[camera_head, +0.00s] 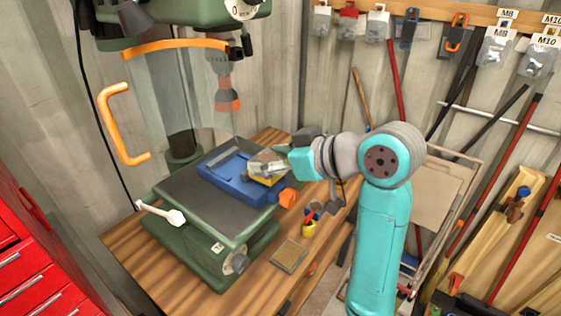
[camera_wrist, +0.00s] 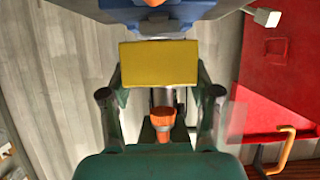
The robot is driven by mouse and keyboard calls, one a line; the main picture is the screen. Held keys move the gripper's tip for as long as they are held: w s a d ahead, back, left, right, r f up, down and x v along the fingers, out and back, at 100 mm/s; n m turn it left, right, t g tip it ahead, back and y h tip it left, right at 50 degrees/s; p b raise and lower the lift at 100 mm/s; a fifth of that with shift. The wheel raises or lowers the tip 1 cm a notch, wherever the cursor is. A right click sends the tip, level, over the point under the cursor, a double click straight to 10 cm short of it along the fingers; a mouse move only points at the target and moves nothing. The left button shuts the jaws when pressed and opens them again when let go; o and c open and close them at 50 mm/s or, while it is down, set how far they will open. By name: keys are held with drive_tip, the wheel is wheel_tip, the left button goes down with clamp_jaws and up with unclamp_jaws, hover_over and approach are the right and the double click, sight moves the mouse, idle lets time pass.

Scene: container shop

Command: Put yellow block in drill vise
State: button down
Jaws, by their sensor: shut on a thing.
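The yellow block (camera_wrist: 158,63) fills the space between the two fingers of my gripper (camera_wrist: 160,78) in the wrist view. In the head view my gripper (camera_head: 268,168) is shut on the yellow block (camera_head: 259,180) and holds it at the right part of the blue drill vise (camera_head: 222,174). The fingers cover part of the block. The vise lies on the dark drill table; its blue body also shows at the top of the wrist view (camera_wrist: 170,20). I cannot tell whether the block touches the vise.
The orange-tipped drill chuck (camera_head: 227,98) hangs above the vise. A green drill table (camera_head: 180,194) with a white-knobbed lever (camera_head: 161,213) stands on the wooden bench (camera_head: 130,246). A red cabinet (camera_head: 30,265) is at left.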

drive_tip(key=shift+w+a+f, duration=0.1)
drive_tip(key=shift+w+a, duration=0.85)
drive_tip(key=shift+a, duration=0.3)
drive_tip(key=shift+w+a+f, duration=0.1)
drive_tip(key=shift+w+a, duration=0.8)
drive_tip(key=shift+a, duration=0.3)
drive_tip(key=shift+w+a+f, duration=0.1)
drive_tip(key=shift+w+a, duration=0.85)
drive_tip(key=shift+a, duration=0.3)
drive_tip(key=shift+f, duration=0.65)
drive_tip(key=shift+c, duration=0.9)
unclamp_jaws()
drive_tip(key=shift+d, duration=0.1)
drive_tip(key=v, duration=1.2)
